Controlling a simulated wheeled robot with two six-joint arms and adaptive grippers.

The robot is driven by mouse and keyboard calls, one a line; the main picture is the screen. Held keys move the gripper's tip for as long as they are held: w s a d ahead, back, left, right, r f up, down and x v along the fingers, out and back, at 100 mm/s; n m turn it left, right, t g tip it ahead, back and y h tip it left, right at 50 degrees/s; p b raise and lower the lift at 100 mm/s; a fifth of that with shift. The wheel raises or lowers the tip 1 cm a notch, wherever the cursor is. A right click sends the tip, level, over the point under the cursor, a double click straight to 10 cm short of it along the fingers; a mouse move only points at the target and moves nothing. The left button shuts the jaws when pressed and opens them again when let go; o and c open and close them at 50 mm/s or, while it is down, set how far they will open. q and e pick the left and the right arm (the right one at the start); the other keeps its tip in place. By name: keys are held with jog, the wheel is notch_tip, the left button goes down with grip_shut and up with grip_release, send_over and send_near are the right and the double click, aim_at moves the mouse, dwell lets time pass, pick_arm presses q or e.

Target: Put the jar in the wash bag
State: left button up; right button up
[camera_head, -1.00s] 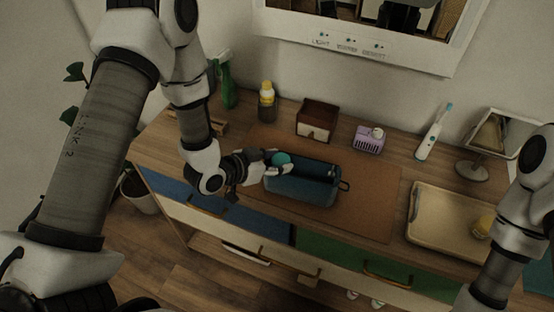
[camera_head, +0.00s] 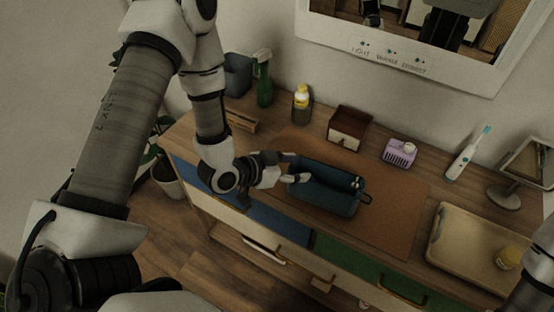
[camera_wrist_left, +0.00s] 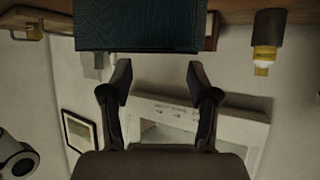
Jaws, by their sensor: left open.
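The wash bag (camera_head: 335,202) is a dark blue open-topped box with a small loop at its right end, standing on the brown mat. It also shows at the top of the left wrist view (camera_wrist_left: 140,28). My left gripper (camera_head: 296,168) is open at the bag's left end, fingers near its rim. Its fingers stand apart and empty in the left wrist view (camera_wrist_left: 159,78). No jar shows clearly in the bag, whose inside is dark and partly hidden. A small yellow-topped jar (camera_head: 508,257) stands on the beige tray. My right gripper is out of view.
The brown mat (camera_head: 400,235) has bare room right of the bag. Behind stand a green spray bottle (camera_head: 264,85), yellow-capped bottle (camera_head: 301,104), wooden box (camera_head: 348,128), purple basket (camera_head: 399,153) and toothbrush (camera_head: 467,153). The beige tray (camera_head: 465,225) and a mirror are right.

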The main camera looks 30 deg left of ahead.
pick_arm(q)
jog(key=p+v, duration=0.4)
jog(key=v, duration=0.4)
jog(key=s+a+f+n+g+y, duration=0.1)
jog(key=s+f+n+g+y, duration=0.5)
jog(key=s+f+g, duration=0.4)
jog(key=s+f, duration=0.5)
jog(key=s, duration=0.3)
jog(key=shift+a+n, duration=0.4)
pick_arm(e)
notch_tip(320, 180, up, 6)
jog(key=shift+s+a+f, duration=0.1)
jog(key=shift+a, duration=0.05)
pick_arm(q)
jog(key=shift+d, duration=0.15)
